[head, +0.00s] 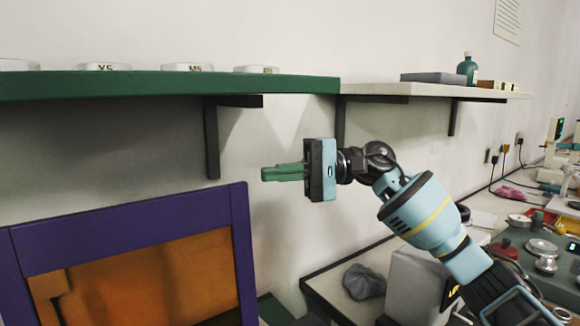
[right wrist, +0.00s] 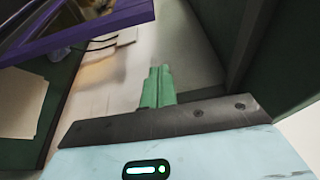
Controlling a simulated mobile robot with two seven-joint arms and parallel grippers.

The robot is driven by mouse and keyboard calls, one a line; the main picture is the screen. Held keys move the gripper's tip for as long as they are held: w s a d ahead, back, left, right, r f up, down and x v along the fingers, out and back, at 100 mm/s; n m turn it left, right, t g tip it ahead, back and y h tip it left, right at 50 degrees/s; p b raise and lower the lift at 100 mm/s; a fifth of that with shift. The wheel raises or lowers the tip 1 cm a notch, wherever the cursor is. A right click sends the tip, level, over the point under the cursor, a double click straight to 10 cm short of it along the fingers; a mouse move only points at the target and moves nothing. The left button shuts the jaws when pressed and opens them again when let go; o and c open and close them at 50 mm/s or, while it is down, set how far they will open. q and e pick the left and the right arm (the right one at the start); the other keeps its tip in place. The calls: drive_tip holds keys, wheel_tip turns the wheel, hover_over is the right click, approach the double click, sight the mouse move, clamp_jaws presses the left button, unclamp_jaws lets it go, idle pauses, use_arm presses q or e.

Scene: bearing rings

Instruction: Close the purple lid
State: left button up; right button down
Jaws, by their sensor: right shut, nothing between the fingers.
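The purple lid (head: 130,218) is a purple frame around a brownish-orange see-through panel (head: 140,275). It stands raised at the lower left of the head view, and its lower part is cut off by the picture edge. Its purple edge also shows at the upper left of the right wrist view (right wrist: 95,30). My right gripper (head: 264,174) has green fingers that point left, shut and empty. It is in the air above and to the right of the lid's top right corner, apart from it. The fingers show close together in the right wrist view (right wrist: 157,72). My left gripper is not in view.
A green shelf (head: 170,86) with several labelled white items runs along the wall above the lid, on dark brackets (head: 211,140). A pale shelf (head: 430,91) continues to the right. A grey cloth-like lump (head: 364,281) and a cluttered bench (head: 525,235) are at the lower right.

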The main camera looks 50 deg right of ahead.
drive_tip(key=a, duration=0.2)
drive_tip(key=a+p, duration=0.1)
drive_tip(key=a, duration=0.1)
drive_tip(key=a+p, duration=0.1)
drive_tip(key=a, duration=0.1)
drive_tip(key=shift+s+r, duration=0.1)
drive_tip(key=shift+s, duration=0.3)
idle(0.4)
